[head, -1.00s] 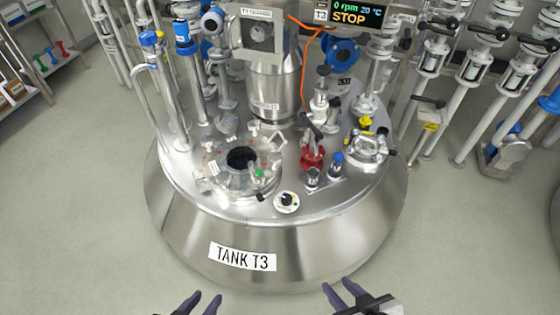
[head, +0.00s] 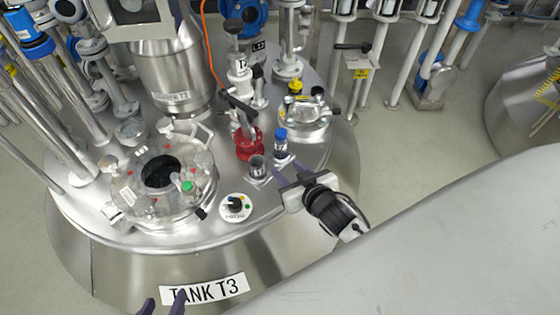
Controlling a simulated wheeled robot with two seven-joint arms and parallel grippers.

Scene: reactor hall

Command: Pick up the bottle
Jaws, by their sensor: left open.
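The bottle (head: 281,141) has a blue cap and stands upright on the lid of tank T3, in the middle of the head view. My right gripper (head: 289,168) is just in front of it, its purple fingers spread and pointing at it. Whether the fingers reach around the bottle's lower part cannot be told. My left gripper (head: 163,300) shows only its two purple fingertips at the bottom edge, apart and empty, in front of the TANK T3 label.
A grey open cup (head: 257,167) stands close left of the bottle, with a red valve (head: 248,144) behind it. A control knob (head: 236,207), a round glass-covered port (head: 163,178) and a clamped port (head: 304,112) are also on the lid. My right arm covers the lower right.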

